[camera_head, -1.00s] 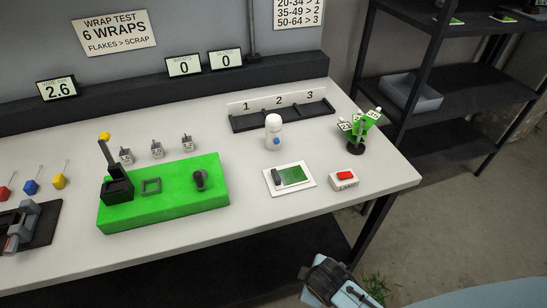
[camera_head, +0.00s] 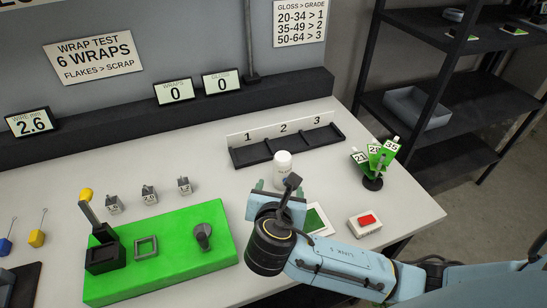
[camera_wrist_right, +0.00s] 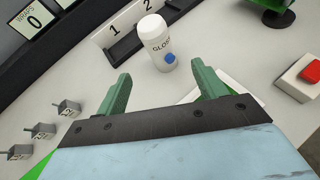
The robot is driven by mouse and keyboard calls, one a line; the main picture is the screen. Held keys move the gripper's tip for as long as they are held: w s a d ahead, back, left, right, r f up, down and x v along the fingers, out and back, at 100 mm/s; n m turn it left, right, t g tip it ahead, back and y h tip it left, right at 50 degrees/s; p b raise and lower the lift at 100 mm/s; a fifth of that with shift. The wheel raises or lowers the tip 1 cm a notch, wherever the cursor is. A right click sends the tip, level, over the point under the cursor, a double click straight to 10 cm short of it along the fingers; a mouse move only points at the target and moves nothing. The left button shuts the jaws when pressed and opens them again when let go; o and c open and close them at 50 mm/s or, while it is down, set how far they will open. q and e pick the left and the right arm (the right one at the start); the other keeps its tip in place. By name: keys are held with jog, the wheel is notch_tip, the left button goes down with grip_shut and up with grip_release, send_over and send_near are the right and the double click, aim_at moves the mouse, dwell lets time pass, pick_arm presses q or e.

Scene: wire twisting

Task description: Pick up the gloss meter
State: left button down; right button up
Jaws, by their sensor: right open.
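The gloss meter (camera_head: 282,164) is a white upright cylinder with a blue button, standing on the table in front of the numbered tray. In the right wrist view the gloss meter (camera_wrist_right: 155,42), lettered "GLOSS", stands beyond my fingertips, between their lines and apart from them. My right gripper (camera_head: 271,187) is over the table just in front of it and hides its lower part in the head view. In the right wrist view the green fingers of my right gripper (camera_wrist_right: 163,88) are spread, with nothing between them. My left gripper is not in view.
A black tray (camera_head: 243,157) numbered 1 to 3 stands behind the meter. A white plate with a green panel (camera_head: 315,220) lies partly under my right arm. A red-button box (camera_head: 365,222) and green tag stand (camera_head: 373,183) are at right. A green fixture (camera_head: 170,268) stands at left.

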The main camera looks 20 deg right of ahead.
aim_at(281, 169)
jog(key=shift+n+t, duration=0.4)
jog(key=shift+n, duration=0.3)
jog(key=x, duration=0.5)
jog(key=r+b+x, duration=0.1)
jog(key=x, duration=0.1)
jog(key=shift+w+d, duration=0.1)
jog(key=shift+w, duration=0.25)
jog(key=shift+x, duration=0.95)
jog(key=b+x, duration=0.1)
jog(key=x, duration=0.3)
jog(key=shift+w+d, duration=0.25)
jog(key=shift+d, duration=0.05)
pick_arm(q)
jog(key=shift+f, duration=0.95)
pick_arm(e)
jog(key=c, duration=1.1)
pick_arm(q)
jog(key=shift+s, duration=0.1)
pick_arm(e)
jog(key=shift+c, duration=0.6)
